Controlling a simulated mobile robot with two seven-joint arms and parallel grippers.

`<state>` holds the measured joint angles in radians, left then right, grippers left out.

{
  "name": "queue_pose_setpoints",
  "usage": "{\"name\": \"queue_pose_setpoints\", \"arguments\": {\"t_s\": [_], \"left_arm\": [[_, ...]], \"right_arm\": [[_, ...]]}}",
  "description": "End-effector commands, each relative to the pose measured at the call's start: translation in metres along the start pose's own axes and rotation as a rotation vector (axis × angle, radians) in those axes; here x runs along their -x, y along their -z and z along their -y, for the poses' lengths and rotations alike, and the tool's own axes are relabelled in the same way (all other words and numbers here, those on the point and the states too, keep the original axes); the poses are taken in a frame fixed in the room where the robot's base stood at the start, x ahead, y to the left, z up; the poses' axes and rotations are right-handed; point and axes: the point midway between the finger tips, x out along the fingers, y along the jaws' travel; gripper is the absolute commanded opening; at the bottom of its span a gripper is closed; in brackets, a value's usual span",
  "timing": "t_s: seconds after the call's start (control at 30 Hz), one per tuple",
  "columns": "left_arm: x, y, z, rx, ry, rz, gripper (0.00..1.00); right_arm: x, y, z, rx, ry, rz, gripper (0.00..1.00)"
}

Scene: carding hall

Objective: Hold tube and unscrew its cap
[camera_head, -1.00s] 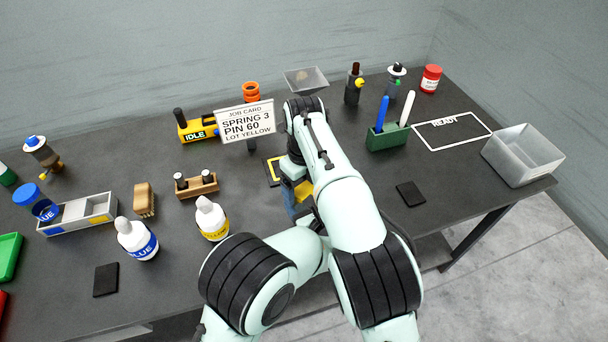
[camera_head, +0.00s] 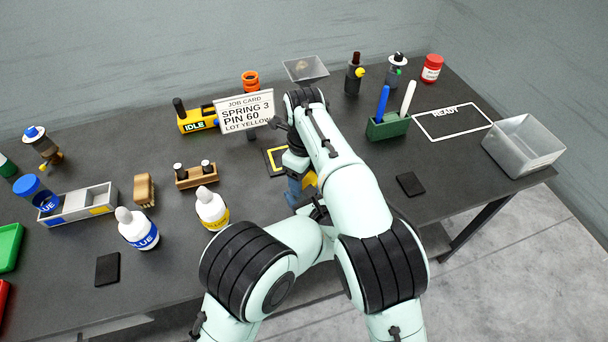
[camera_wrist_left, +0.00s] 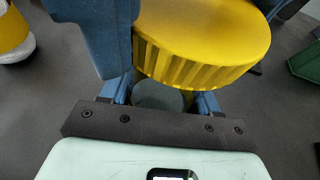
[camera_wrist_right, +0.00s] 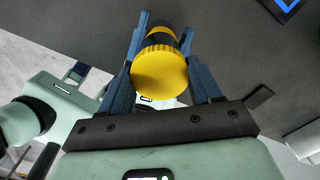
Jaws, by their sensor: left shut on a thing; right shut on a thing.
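The yellow ribbed cap (camera_wrist_left: 205,40) fills the top of the left wrist view. It also shows face-on in the right wrist view (camera_wrist_right: 160,72). My right gripper (camera_wrist_right: 168,35) is shut on the cap, with a blue finger on either side of it. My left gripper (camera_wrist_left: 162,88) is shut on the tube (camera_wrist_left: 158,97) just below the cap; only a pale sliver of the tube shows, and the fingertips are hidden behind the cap. In the head view my right gripper (camera_head: 302,187) hangs above the table's front part and hides most of the tube and left gripper.
The job card (camera_head: 245,112) stands close behind my right wrist, by a yellow IDLE device (camera_head: 195,121). A yellow-label bottle (camera_head: 212,208) and a wooden block with pegs (camera_head: 196,175) are left. A green pen holder (camera_head: 388,127) is right. The READY outline (camera_head: 452,122) is empty.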

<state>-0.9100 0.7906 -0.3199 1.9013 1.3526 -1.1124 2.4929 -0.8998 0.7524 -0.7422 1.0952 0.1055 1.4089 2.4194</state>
Motion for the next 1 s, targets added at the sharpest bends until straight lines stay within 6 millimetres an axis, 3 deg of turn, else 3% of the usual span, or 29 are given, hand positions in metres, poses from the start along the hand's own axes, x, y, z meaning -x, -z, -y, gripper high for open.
{"name": "queue_pose_setpoints", "arguments": {"t_s": [0.23,0.27,0.3,0.33,0.67,1.0], "left_arm": [[0.000,0.000,0.000,0.000,0.000,0.001,0.00],[0.000,0.000,0.000,0.000,0.000,0.001,0.00],[0.000,0.000,0.000,0.000,0.000,0.001,0.00],[0.000,0.000,0.000,0.000,0.000,0.001,0.00],[0.000,0.000,0.000,0.000,0.000,0.001,0.00],[0.000,0.000,0.000,0.000,0.000,0.001,0.00]], "right_arm": [[0.000,0.000,0.000,0.006,0.001,0.000,0.27],[0.000,0.000,0.000,0.006,0.000,0.000,0.70],[0.000,0.000,0.000,0.005,0.000,0.000,0.83],[0.000,0.000,0.000,0.005,0.000,0.000,0.89],[0.004,0.000,0.000,0.004,0.001,0.001,0.89],[0.043,0.000,0.000,0.004,0.001,0.001,0.89]]}}
